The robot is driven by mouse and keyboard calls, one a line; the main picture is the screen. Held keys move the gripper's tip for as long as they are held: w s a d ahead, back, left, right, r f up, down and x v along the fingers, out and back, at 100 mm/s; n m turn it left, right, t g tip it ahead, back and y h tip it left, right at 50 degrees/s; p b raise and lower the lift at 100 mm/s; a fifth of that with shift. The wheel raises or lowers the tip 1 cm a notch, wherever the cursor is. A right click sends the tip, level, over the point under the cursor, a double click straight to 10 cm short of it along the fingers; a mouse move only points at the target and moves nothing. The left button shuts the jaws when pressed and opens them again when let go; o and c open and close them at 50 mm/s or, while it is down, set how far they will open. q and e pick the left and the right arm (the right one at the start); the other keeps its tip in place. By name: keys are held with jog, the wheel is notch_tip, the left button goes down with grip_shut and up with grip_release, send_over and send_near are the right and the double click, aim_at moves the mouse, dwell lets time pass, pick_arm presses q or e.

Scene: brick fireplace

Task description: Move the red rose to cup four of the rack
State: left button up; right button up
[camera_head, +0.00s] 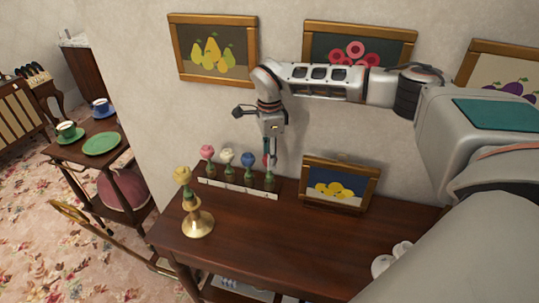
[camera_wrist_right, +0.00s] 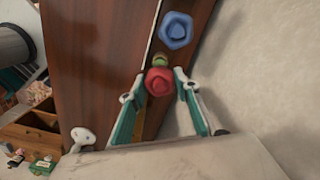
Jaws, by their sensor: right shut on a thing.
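The rack (camera_head: 236,188) is a low stand with a white front strip, against the wall at the back of the wooden table. From left to right it bears a pink rose (camera_head: 207,152), a white rose (camera_head: 226,156) and a blue rose (camera_head: 248,159). My right gripper (camera_head: 268,158) points down over the rack's right end, shut on the red rose. In the right wrist view the red rose (camera_wrist_right: 159,82) sits between the fingers, beside the blue rose (camera_wrist_right: 176,30). It is over or in the rightmost cup; I cannot tell whether it is seated. My left gripper is out of view.
A yellow rose (camera_head: 183,174) stands in a gold holder (camera_head: 198,222) at the table's left front. A framed lemon picture (camera_head: 340,184) leans at the wall right of the rack. The table's middle (camera_head: 290,235) is clear.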

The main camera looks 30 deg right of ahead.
jog(key=shift+f, duration=0.7)
jog(key=o, duration=1)
jog(key=shift+r, duration=0.1)
notch_tip(320, 180, up, 12)
